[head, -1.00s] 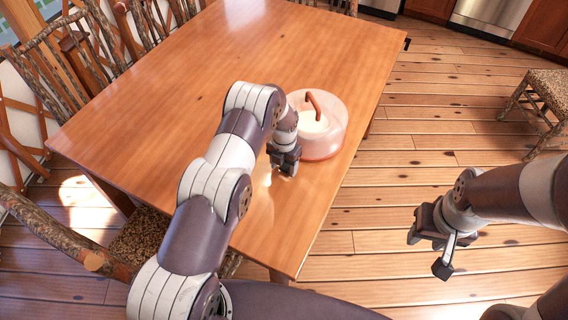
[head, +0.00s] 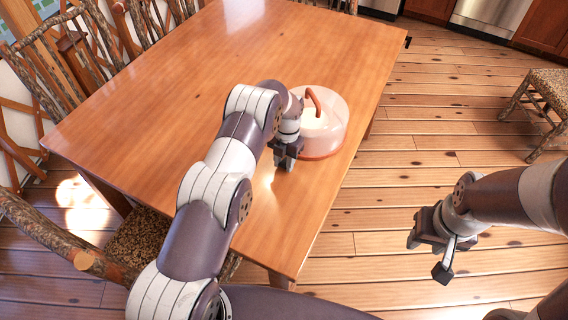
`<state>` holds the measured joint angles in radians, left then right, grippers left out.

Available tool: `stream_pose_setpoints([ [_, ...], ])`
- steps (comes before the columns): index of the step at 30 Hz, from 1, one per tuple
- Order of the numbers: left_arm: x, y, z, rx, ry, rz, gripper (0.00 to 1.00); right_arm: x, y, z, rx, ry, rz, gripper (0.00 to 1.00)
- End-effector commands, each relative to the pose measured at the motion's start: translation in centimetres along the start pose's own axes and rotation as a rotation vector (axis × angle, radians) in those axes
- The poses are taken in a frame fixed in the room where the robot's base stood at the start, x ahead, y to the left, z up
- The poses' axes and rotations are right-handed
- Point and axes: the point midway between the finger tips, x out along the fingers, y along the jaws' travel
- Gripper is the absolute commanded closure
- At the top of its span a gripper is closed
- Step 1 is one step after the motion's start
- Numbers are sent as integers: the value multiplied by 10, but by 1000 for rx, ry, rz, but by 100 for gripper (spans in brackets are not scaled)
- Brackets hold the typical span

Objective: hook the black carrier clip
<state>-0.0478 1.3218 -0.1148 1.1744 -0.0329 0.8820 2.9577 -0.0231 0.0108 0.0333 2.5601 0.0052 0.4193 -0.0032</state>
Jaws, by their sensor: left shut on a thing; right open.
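A round cake carrier (head: 335,125) with a clear pinkish dome, a brown arched handle (head: 313,102) and an orange-brown base rim stands near the table's right edge. Something white shows inside the dome. My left gripper (head: 284,164) points down at the carrier's near left side, close against its rim. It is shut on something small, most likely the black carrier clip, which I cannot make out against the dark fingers. Whether the clip is hooked cannot be seen. My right gripper (head: 428,255) is open and empty over the floor, right of the table.
The wooden table (head: 220,60) is otherwise bare, with free room left of and beyond the carrier. Branch-framed chairs (head: 60,240) line the left side. A stool (head: 545,90) stands on the plank floor at right.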

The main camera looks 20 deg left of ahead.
Motion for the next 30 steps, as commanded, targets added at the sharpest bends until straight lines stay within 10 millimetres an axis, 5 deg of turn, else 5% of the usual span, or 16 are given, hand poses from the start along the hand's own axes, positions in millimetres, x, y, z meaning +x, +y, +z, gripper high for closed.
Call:
stream_pose_setpoints([
  [2,0,0,0,0,1,0,97,-1,0,0,0,0,0,57],
  [3,0,0,0,0,1,0,57,-1,0,0,0,0,0,57],
  [5,0,0,0,0,1,0,40,-1,0,0,0,0,0,57],
  [16,-3,0,0,0,-1,0,40,0,0,0,0,0,0,57],
  [23,-26,0,0,0,-2,0,40,6,0,1,0,0,0,57],
  [26,-57,0,-1,0,-3,0,40,-10,0,-1,0,0,0,57],
  [30,-99,0,-3,0,0,0,40,-64,0,-8,0,1,0,57],
])
